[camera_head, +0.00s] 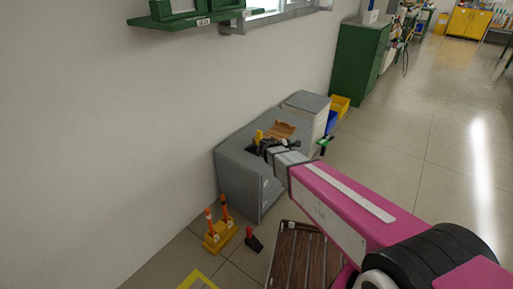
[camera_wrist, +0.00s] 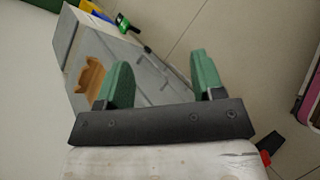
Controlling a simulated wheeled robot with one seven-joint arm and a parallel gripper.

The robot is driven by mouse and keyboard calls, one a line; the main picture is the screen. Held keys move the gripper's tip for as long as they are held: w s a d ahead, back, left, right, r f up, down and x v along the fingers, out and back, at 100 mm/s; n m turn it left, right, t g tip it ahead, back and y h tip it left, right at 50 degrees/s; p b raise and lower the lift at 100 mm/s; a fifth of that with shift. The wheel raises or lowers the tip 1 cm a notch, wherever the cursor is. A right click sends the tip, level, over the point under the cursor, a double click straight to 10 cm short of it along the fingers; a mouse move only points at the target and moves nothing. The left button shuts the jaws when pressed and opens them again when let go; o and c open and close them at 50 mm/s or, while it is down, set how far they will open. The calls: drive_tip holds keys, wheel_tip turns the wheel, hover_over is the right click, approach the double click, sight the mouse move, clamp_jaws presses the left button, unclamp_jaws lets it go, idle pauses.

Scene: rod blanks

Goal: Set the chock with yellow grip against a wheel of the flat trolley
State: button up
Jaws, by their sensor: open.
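A small yellow upright piece (camera_head: 259,136) shows on top of the grey cabinet (camera_head: 236,172), just left of my gripper. It looks like the chock's yellow grip, but dark parts beside it blend with my gripper and its body is unclear. I cannot make it out in the wrist view. The flat trolley (camera_head: 300,255), with a brown slatted deck, stands on the floor at the bottom, partly behind my arm; its wheels are hard to see. My gripper (camera_wrist: 162,80) has its two green fingers wide apart, with nothing between them, above the cabinet.
A dark chock with a red grip (camera_head: 254,239) lies on the floor left of the trolley, near orange posts on a yellow base (camera_head: 219,236). A brown wooden block (camera_wrist: 92,78) sits on the cabinet. Blue and yellow bins (camera_head: 339,105) stand beyond. Floor at right is clear.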

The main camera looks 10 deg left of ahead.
drive_tip(key=a+r+n+t, duration=0.1)
drive_tip(key=a+n+t, duration=0.5)
drive_tip(key=a, duration=0.8)
drive_tip(key=n+t+y, duration=0.2)
drive_tip(key=n+y, duration=0.1)
drive_tip(key=n, duration=0.2)
approach(258, 132)
drive_tip(key=x, duration=1.1)
drive_tip(key=shift+w, duration=0.1)
clamp_jaws()
